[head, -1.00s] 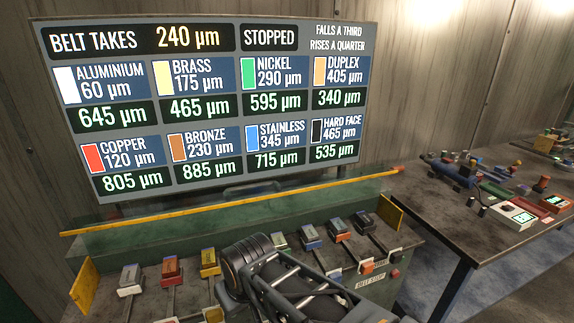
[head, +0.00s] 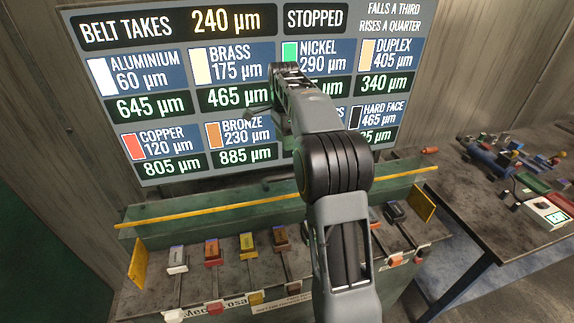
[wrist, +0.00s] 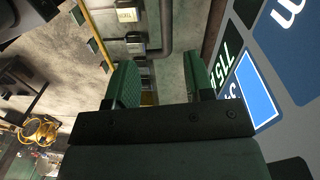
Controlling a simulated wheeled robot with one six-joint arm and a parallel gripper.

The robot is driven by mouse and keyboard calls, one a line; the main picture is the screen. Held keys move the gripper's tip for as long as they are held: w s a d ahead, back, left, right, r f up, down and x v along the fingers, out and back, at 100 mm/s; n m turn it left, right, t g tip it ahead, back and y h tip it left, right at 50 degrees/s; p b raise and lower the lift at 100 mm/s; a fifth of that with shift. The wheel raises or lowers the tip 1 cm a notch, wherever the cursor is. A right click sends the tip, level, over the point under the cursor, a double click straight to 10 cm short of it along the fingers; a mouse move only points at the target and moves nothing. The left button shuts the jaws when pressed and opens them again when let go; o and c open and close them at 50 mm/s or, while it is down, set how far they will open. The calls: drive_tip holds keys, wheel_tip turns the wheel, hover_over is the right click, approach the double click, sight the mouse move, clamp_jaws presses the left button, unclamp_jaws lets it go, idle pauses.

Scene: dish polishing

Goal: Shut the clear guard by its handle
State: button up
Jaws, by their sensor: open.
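The clear guard (head: 180,225) is a greenish see-through panel standing along the back of the polishing bench, behind the row of blocks. A long yellow bar (head: 220,207) runs along it and looks like its handle. My arm crosses in front of its middle and hides part of it. My gripper is raised in front of the board, above and apart from the guard; its fingers are hard to make out in the head view. In the wrist view my gripper (wrist: 163,85) is open, its two green-padded fingers apart with nothing between them.
Coloured blocks, such as a red one (head: 212,250), stand on slotted tracks on the bench. Yellow end plates (head: 424,203) stand at both sides. The display board (head: 170,103) reads STOPPED and rises behind. A second table (head: 480,190) with small tools stands at right.

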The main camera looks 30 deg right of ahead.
drive_tip(key=shift+m, duration=0.7)
drive_tip(key=f, duration=0.4)
drive_tip(key=f+p, duration=0.1)
drive_tip(key=f, duration=0.4)
drive_tip(key=f+p, duration=0.1)
drive_tip(key=f, duration=0.3)
drive_tip(key=shift+d+f, duration=0.3)
drive_tip(key=shift+d, duration=0.1)
drive_tip(key=shift+c, duration=0.3)
clamp_jaws()
